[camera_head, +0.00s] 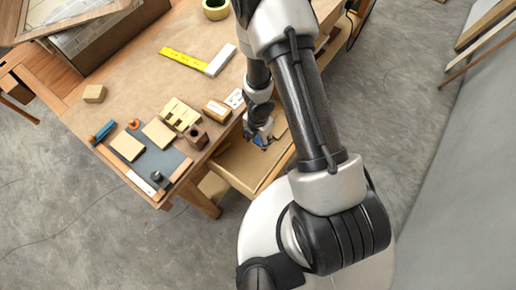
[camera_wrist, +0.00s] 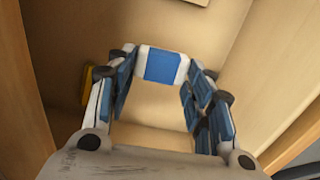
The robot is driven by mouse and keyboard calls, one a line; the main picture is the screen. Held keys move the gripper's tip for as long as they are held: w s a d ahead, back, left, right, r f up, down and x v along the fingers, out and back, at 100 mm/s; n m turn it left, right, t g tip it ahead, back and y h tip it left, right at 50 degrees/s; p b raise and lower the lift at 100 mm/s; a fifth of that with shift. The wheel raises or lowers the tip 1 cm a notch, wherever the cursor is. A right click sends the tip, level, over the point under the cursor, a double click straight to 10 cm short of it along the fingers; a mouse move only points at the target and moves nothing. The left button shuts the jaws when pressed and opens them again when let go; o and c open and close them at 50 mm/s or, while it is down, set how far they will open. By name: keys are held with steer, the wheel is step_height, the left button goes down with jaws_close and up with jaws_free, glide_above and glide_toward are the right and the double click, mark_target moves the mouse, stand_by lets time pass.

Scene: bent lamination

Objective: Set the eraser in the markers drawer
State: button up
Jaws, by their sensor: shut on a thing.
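The eraser (camera_wrist: 163,66), white with a blue band, is held between the fingertips of my gripper (camera_wrist: 160,74) in the wrist view. My gripper is shut on it, one finger at each end. The open drawer (camera_wrist: 205,60) is around and below the fingers, with its pale wooden floor and side walls showing. I cannot tell whether the eraser touches the floor. In the head view my gripper (camera_head: 262,138) is over the open drawer (camera_head: 232,170) at the table's front edge. My arm hides part of the drawer there, and the eraser is too small to make out.
A yellow thing (camera_wrist: 87,84) lies beside the left finger, partly hidden.

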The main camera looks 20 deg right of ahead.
mark_target(258, 145)
steer(key=shift+f+b, duration=2.35)
steer(key=shift+f, duration=0.3)
steer(key=shift+c, duration=0.4)
steer(key=shift+r, duration=0.1)
steer(key=o, duration=1)
steer(key=shift+r, duration=0.1)
step_height(258, 145, up, 12)
steer(key=p, duration=1.2)
